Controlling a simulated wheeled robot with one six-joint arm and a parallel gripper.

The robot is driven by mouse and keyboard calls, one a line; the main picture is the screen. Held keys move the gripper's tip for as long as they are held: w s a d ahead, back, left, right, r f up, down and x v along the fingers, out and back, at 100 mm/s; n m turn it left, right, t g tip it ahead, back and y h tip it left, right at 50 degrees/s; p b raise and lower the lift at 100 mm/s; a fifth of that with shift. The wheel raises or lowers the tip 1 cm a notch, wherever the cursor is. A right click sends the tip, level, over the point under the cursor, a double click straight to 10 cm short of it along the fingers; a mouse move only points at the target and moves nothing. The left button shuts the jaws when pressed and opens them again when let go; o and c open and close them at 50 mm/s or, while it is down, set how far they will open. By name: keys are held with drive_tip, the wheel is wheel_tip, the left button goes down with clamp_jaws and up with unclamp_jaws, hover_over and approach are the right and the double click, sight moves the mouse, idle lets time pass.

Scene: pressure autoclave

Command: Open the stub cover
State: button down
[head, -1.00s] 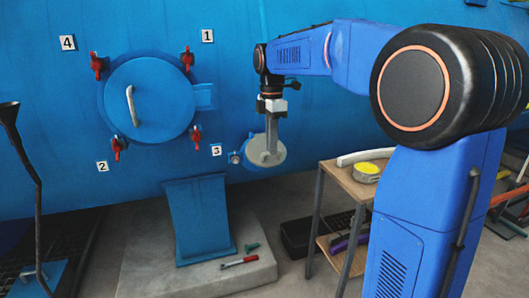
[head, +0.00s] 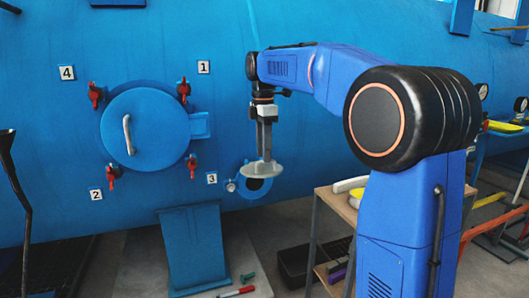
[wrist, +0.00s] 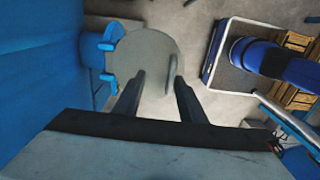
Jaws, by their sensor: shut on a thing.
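The stub cover (head: 262,171) is a grey disc, swung out from the blue stub and lying nearly flat. The dark stub opening (head: 257,187) shows below and behind it. My gripper (head: 264,156) points down from above and is shut on the cover's handle. In the wrist view the cover (wrist: 143,55) shows as a round plate under my gripper (wrist: 160,80), with a short handle (wrist: 172,70) at the right finger. A blue hinge (wrist: 108,40) shows at the cover's left edge. The exact finger contact is partly hidden.
A round blue door (head: 150,128) with red clamps is left of the stub on the blue vessel wall. A blue support (head: 192,245) stands below. A small table (head: 325,195) stands at the right.

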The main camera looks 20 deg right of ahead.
sight(263, 169)
drive_tip(key=shift+w+f, duration=0.2)
drive_tip(key=shift+w, duration=0.15)
drive_tip(key=c, duration=1.7)
unclamp_jaws()
drive_tip(key=shift+w+f, duration=0.1)
drive_tip(key=shift+c, duration=0.5)
drive_tip(key=shift+r, duration=0.4)
drive_tip(key=shift+c, duration=0.2)
wheel_tip(263, 169, up, 17)
drive_tip(key=shift+f, duration=0.1)
